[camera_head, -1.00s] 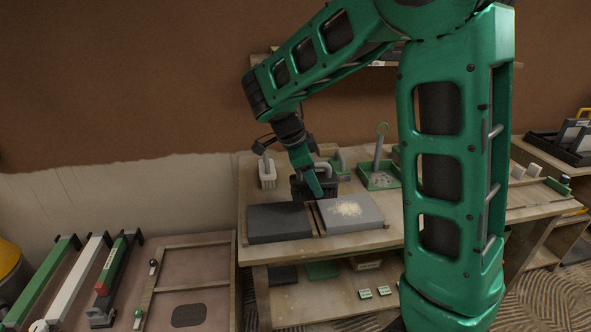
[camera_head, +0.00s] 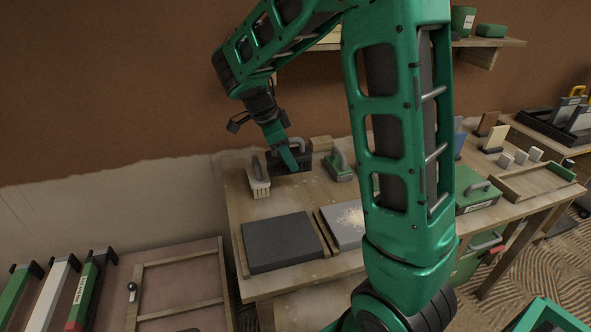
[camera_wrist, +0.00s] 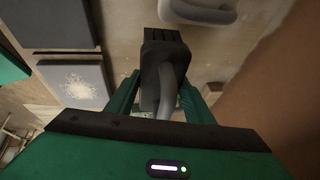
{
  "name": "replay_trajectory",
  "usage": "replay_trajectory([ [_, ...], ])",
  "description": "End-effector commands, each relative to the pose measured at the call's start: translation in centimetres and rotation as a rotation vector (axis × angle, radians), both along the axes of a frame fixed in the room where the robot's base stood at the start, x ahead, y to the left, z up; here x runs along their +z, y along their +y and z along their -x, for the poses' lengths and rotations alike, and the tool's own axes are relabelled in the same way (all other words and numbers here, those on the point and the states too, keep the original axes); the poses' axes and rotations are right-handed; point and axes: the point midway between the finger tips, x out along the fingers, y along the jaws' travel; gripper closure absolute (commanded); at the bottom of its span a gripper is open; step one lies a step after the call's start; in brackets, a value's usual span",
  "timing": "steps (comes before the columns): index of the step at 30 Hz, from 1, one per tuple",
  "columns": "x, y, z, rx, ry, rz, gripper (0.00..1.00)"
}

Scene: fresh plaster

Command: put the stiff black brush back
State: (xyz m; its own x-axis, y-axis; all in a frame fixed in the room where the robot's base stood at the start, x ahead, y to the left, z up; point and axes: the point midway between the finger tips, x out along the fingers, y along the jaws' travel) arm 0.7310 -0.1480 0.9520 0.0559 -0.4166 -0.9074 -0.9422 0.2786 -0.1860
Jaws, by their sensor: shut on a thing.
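The stiff black brush, a dark block with a grey handle, is at the back of the bench in the head view (camera_head: 288,161). It also shows in the wrist view (camera_wrist: 165,48), between the fingers. My gripper (camera_head: 291,158) is shut on it from above, its green fingers on either side of the handle in the wrist view (camera_wrist: 158,95). The fingers and wrist partly cover the brush. I cannot tell whether its underside touches the bench top. The brush is between a pale brush (camera_head: 258,183) on the left and a green tool with a grey handle (camera_head: 338,168) on the right.
A dark slab (camera_head: 281,244) and a grey slab with pale crumbs (camera_head: 342,229) lie at the front of the wooden bench (camera_head: 238,205). A small tan block (camera_head: 320,143) stands behind the brush. My arm hides part of the bench's right side.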

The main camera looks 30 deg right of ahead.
Motion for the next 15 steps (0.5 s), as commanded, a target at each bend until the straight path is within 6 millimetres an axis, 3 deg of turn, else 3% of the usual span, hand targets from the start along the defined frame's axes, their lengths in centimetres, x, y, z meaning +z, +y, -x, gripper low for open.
replay_trajectory([
  [9, -3.9, -4.9, -3.4, 0.005, 0.002, -0.001, 0.85],
  [15, -5.3, -6.9, -4.7, 0.007, 0.001, 0.000, 0.85],
])
